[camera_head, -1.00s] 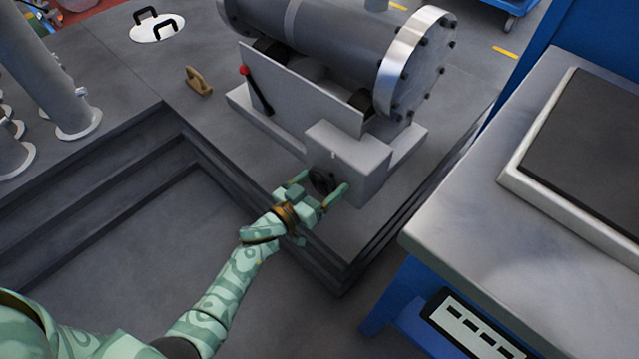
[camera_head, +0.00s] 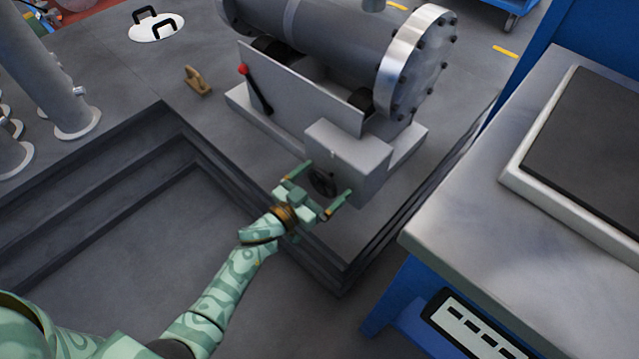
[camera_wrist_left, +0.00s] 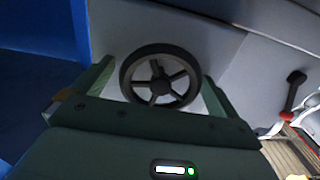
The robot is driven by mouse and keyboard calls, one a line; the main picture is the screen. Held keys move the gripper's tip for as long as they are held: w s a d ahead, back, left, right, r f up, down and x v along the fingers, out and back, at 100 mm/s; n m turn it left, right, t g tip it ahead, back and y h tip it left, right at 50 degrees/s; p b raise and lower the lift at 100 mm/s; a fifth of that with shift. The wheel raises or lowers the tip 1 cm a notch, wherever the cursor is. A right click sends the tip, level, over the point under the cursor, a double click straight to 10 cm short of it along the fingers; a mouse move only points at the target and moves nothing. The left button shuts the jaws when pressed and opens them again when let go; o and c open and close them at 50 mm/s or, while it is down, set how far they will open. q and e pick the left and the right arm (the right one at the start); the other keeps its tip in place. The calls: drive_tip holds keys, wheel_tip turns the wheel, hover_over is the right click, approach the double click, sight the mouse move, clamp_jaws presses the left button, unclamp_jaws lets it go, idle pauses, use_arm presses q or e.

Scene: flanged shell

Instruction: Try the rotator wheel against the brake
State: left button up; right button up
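The rotator wheel (camera_head: 322,181) is a small dark handwheel on the front of a grey box (camera_head: 348,148) under the flanged shell (camera_head: 335,45). In the left wrist view the wheel (camera_wrist_left: 160,86) shows its spokes and hub, centred between my fingers. My left gripper (camera_head: 329,178) is open, with one finger on each side of the wheel. There is visible room beside the rim, and I see no grip on it. A lever with a red knob (camera_head: 256,90), perhaps the brake, leans on the cradle's side plate. It also shows in the left wrist view (camera_wrist_left: 291,95). My right gripper is not in view.
A grey bench (camera_head: 470,215) with a dark-topped plate stands at the right, close to my left gripper's side. A stepped pit edge (camera_head: 215,160) runs below the cradle. A brown handled block (camera_head: 198,82) lies on the deck at the left.

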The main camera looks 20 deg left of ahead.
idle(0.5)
use_arm(q)
drive_tip(key=shift+p+v, duration=0.6)
drive_tip(key=shift+v, duration=0.8)
drive_tip(key=p+v, duration=0.1)
drive_tip(key=v, duration=0.3)
drive_tip(key=shift+s+r, duration=0.1)
drive_tip(key=shift+a, duration=0.1)
